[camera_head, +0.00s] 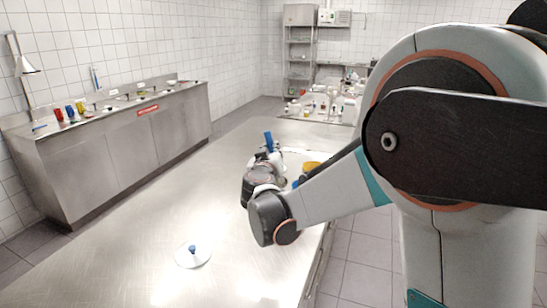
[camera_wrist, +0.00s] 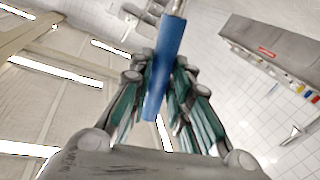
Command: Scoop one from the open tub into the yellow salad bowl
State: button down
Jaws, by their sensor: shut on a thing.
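My gripper (camera_wrist: 161,78) is shut on the blue handle (camera_wrist: 165,62) of a utensil. A metal shaft (camera_wrist: 178,8) runs from the handle out of the top of the wrist view, so its working end is hidden. In the head view my gripper (camera_head: 268,158) is above the far part of the steel table, with the blue handle (camera_head: 268,140) standing up from it. A yellow thing (camera_head: 311,166), perhaps the salad bowl, shows just behind my arm and is mostly hidden. I cannot make out the open tub; my arm may cover it.
A white disc with a blue knob (camera_head: 193,256), like a lid, lies on the near steel table (camera_head: 130,235). The table's left and front are otherwise clear. A steel counter (camera_head: 120,145) with coloured cups stands along the left wall. Shelves (camera_head: 299,60) stand at the back.

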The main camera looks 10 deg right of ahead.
notch_tip(320, 180, down, 12)
jog(key=b, duration=0.8)
jog(key=shift+f+b, duration=0.45)
jog(key=shift+f, duration=0.55)
dwell(1.9)
jog(key=shift+r, duration=0.1)
notch_tip(320, 180, up, 12)
jog(key=p, duration=0.8)
jog(key=shift+r+p, duration=0.2)
jog(key=shift+p, duration=0.15)
jog(key=shift+d, duration=0.1)
dwell(0.4)
